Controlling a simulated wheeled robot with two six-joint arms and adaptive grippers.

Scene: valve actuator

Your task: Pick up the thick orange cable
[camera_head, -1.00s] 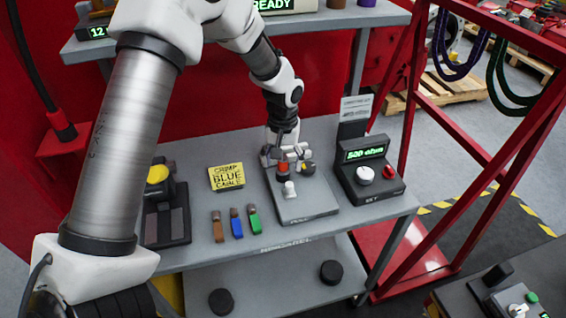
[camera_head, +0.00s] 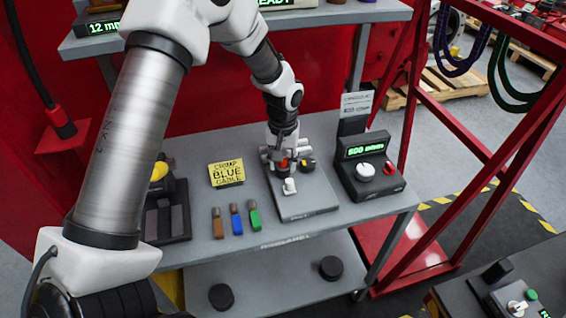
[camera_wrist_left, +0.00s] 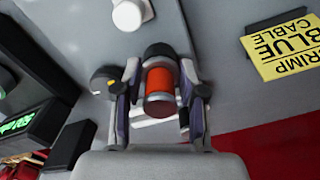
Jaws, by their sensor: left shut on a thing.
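The thick orange cable (camera_wrist_left: 161,86) shows in the left wrist view as a short, stout orange cylinder with dark ends. My left gripper (camera_wrist_left: 160,95) has one finger on each side of it and is shut on it. In the head view the gripper (camera_head: 284,160) is over the grey panel plate on the bench, with a small part of the orange cable (camera_head: 283,164) showing between its fingers. I cannot tell whether the cable still touches the plate. My right gripper is not in view.
The grey plate (camera_head: 305,203) carries a white knob (camera_head: 289,186) and a black-and-yellow knob (camera_head: 307,164). A meter box (camera_head: 365,170) stands at right. Brown, blue and green pieces (camera_head: 236,221) lie in front of a yellow sign (camera_head: 226,173). A black crimping fixture (camera_head: 167,212) stands at left.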

